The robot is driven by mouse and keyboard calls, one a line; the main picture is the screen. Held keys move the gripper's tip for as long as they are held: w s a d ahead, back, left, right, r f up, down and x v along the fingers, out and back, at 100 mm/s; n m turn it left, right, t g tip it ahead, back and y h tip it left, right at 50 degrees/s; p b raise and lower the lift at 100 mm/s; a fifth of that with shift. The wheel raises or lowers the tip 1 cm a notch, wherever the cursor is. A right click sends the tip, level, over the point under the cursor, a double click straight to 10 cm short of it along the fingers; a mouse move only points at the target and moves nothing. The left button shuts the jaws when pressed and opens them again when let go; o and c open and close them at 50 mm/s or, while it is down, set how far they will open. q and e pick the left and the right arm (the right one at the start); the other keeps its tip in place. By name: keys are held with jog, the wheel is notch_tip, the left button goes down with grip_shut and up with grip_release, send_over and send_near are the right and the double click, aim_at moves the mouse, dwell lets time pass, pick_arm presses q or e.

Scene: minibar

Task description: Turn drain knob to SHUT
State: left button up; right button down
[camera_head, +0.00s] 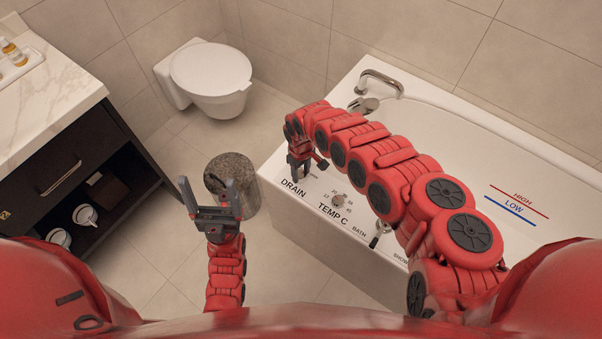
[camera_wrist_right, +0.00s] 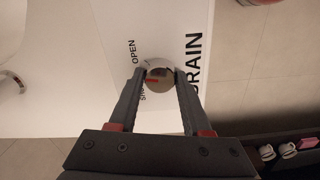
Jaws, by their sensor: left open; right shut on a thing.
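The drain knob (camera_wrist_right: 159,75) is a round metal knob with a red mark, seen in the right wrist view between the words OPEN and DRAIN, with a partly covered SHUT label. My right gripper (camera_wrist_right: 160,78) has its two fingers closed on the knob's sides. In the head view the right gripper (camera_head: 305,163) reaches down to the tub's corner beside the DRAIN label (camera_head: 293,189) and hides the knob there. My left gripper (camera_head: 212,205) is open and empty, away from the tub, in front of the stone-textured bin.
The white bathtub (camera_head: 283,228) carries a temperature knob (camera_head: 338,200), a bath/shower lever (camera_head: 378,236) and a faucet (camera_head: 366,102). A bin (camera_head: 231,167) stands near my left gripper. A toilet (camera_head: 211,75) and a dark vanity (camera_head: 80,170) are to the left.

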aim_at(301, 174)
jog(key=n+b, duration=0.1)
jog(key=n, duration=0.4)
jog(key=shift+w+n+b, duration=0.1)
jog(key=shift+n+b, duration=0.2)
jog(key=shift+b, duration=0.1)
jog(key=n+b, duration=0.1)
jog(key=n, duration=0.4)
jog(key=shift+n, duration=0.4)
jog(key=shift+c, duration=1.8)
grip_release()
notch_tip(301, 174, up, 17)
jog(key=p, duration=0.2)
jog(key=shift+r, duration=0.2)
